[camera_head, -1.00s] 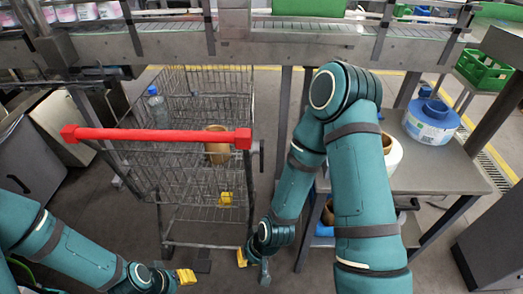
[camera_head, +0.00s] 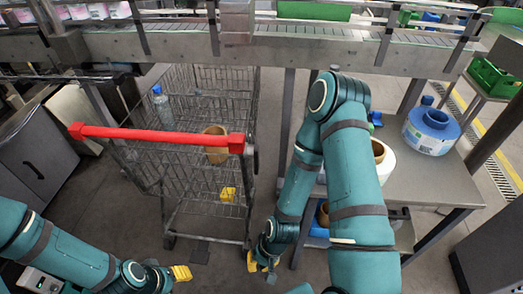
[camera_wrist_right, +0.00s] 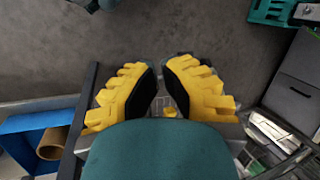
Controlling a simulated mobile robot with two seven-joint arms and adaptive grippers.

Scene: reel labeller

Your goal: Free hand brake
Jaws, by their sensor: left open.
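A wire shopping cart (camera_head: 205,95) with a red handle bar (camera_head: 155,134) stands left of centre in the head view. A dark part (camera_head: 251,160) sits by the handle's right end; I cannot tell whether it is the hand brake. My left gripper (camera_head: 182,273), with yellow fingers, is open and empty at the bottom, in front of the cart. My right gripper (camera_head: 259,263) hangs low, just right of the cart's front corner. In the right wrist view its two yellow fingers (camera_wrist_right: 158,66) are apart, with nothing gripped between them.
The cart holds a bottle (camera_head: 160,102), a brown roll (camera_head: 215,145) and a yellow item (camera_head: 228,194). A conveyor (camera_head: 180,40) crosses behind.

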